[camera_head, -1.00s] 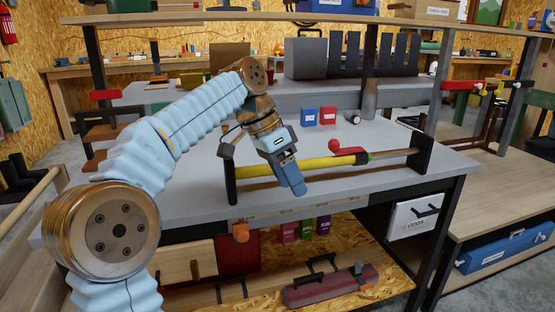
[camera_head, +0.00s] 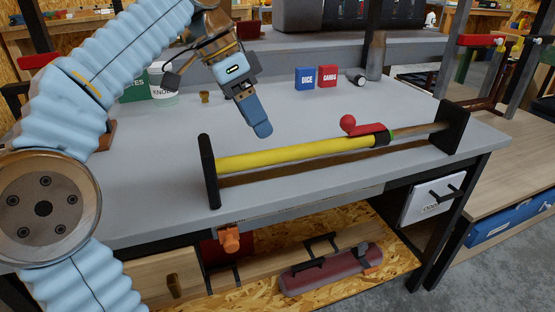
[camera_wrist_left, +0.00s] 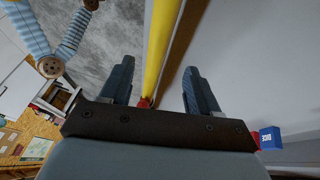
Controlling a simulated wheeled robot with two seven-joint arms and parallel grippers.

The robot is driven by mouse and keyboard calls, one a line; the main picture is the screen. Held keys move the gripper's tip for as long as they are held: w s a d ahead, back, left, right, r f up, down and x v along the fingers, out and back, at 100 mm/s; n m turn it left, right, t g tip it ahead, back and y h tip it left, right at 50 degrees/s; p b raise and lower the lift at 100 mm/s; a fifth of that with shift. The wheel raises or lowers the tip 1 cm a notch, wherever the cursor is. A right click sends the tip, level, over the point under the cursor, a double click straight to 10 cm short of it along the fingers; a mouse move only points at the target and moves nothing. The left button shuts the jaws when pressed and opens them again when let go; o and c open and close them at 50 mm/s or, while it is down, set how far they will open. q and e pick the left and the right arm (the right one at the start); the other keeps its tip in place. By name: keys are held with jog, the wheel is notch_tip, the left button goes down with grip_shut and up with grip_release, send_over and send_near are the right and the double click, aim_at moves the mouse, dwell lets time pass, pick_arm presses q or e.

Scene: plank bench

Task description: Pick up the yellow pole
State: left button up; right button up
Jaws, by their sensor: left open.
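The yellow pole (camera_head: 295,154) lies raised above the grey bench top, between two black end stands (camera_head: 208,171) and (camera_head: 453,127). Its right part has a red piece with a red ball (camera_head: 348,122), a green ring and a thinner brown rod. My left gripper (camera_head: 262,132) is above and behind the pole in the head view, fingers pointing down, apart from it. In the left wrist view the gripper (camera_wrist_left: 158,88) is open, and the yellow pole (camera_wrist_left: 160,45) runs between the lines of its two fingers, beyond the tips. My right gripper is not in view.
A blue box (camera_head: 306,78), a red box (camera_head: 328,76) and a dark cylinder (camera_head: 356,77) sit further back on the bench (camera_head: 420,98). A white tub (camera_head: 163,84) stands at the back left. The bench around the pole is mostly clear.

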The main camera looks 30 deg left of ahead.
aim_at(277, 156)
pick_arm(q)
jog(key=x, duration=0.4)
jog(key=b+x, duration=0.1)
jog(key=x, duration=0.3)
jog(key=shift+d+f+b, duration=0.25)
jog(key=shift+d+b, duration=0.05)
jog(key=shift+d, duration=0.05)
jog(key=shift+c, duration=0.4)
grip_shut()
jog(key=shift+r, duration=0.1)
